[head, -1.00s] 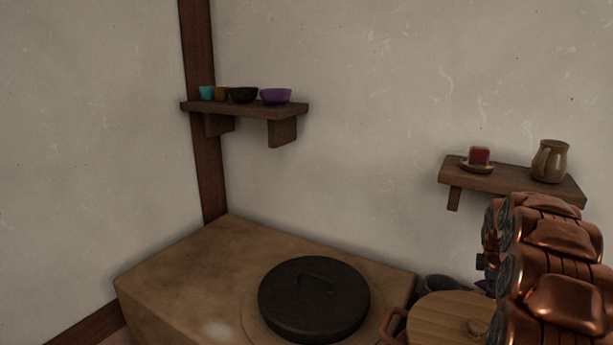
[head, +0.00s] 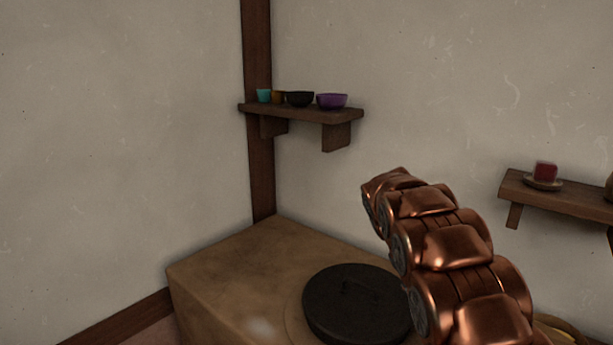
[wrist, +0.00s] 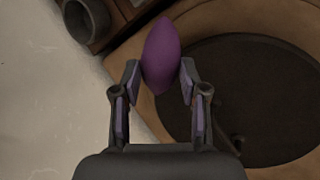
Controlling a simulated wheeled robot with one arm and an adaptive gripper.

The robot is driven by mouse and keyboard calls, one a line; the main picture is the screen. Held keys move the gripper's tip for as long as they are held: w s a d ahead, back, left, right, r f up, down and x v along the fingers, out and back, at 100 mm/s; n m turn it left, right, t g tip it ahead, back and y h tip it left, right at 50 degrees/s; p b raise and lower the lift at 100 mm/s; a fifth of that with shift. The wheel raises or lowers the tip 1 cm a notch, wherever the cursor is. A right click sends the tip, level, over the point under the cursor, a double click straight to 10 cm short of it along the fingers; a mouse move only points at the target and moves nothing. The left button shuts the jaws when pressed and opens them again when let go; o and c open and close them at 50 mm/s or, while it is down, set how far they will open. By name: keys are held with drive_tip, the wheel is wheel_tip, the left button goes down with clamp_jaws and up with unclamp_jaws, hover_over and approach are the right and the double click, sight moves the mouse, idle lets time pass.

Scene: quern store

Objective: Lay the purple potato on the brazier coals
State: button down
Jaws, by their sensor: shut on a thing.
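The purple potato (wrist: 161,58) is held between the two fingers of my gripper (wrist: 160,85) in the wrist view, its pointed end sticking out past the fingertips. My gripper is shut on it. Below and to the right in that view is a dark round lid, which also shows in the head view as a black lid with a handle (head: 357,303) on the brown stove block (head: 240,265). In the head view my copper arm covers part of the lid, and neither the potato nor the fingertips can be seen. I see no brazier or coals in either view.
A wall shelf (head: 300,111) holds several small bowls, one of them purple (head: 332,101). A second shelf (head: 560,200) at the right carries a red candle (head: 545,171) on a dish. A grey round vessel (wrist: 88,18) is at the wrist view's top left. The stove's left part is clear.

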drive_tip(key=s+a+r+m+g+p, duration=0.1)
drive_tip(key=s+a+r+p, duration=0.4)
drive_tip(key=a+p, duration=0.5)
drive_tip(key=r+m+p, duration=0.1)
drive_tip(key=p, duration=0.4)
drive_tip(key=shift+s+m, duration=0.15)
drive_tip(key=shift+m, duration=0.25)
drive_tip(key=shift+f, duration=0.15)
